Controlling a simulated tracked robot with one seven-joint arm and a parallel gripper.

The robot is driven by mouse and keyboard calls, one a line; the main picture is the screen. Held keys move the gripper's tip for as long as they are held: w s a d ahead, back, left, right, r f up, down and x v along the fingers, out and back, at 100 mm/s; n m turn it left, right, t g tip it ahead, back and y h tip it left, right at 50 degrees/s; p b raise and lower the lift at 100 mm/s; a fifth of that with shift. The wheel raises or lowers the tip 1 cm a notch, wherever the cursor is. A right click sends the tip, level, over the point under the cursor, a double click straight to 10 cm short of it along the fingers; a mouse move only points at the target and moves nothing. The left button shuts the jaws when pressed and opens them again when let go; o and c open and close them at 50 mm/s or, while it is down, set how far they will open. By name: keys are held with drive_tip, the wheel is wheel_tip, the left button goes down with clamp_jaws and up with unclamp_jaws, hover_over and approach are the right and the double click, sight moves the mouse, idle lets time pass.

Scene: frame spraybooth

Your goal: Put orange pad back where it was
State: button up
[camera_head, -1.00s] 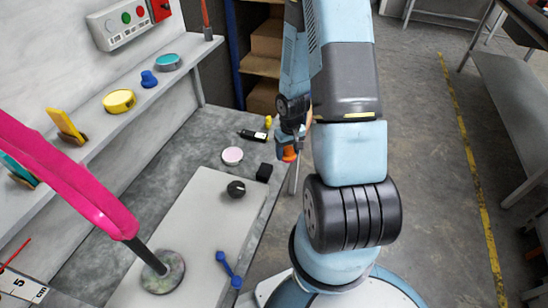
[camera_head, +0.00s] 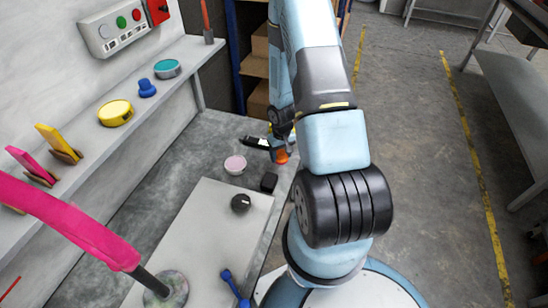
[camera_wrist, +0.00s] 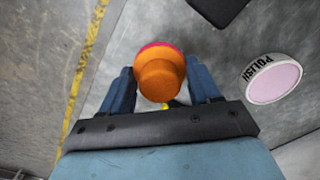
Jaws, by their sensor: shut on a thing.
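The orange pad (camera_wrist: 162,75) shows in the wrist view as an orange knob-like piece with a pink-red far rim. My gripper (camera_wrist: 160,88) is shut on it, one blue finger on each side. In the head view the orange pad (camera_head: 281,156) is a small orange spot at the end of my arm, near the right edge of the grey bench (camera_head: 150,190). My gripper's fingers are mostly hidden there by the arm.
A pink-topped polish tin (camera_head: 235,164), a black block (camera_head: 269,182) and a black knob (camera_head: 241,203) are close by. A pink hose (camera_head: 70,220) crosses the lower left.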

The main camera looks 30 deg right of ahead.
sight(278, 159)
drive_tip(key=shift+w+a+f, duration=0.15)
drive_tip(key=shift+w+f, duration=0.1)
drive_tip(key=shift+f, duration=0.05)
drive_tip(key=shift+w+a+f, duration=0.1)
drive_tip(key=shift+w+f, duration=0.05)
drive_tip(key=shift+f, duration=0.8)
drive_tip(key=shift+w+f, duration=0.15)
drive_tip(key=shift+f, duration=0.75)
drive_tip(key=o, duration=0.9)
drive_tip(key=shift+a, duration=0.1)
drive_tip(key=shift+o, duration=0.2)
drive_tip(key=shift+r, duration=0.15)
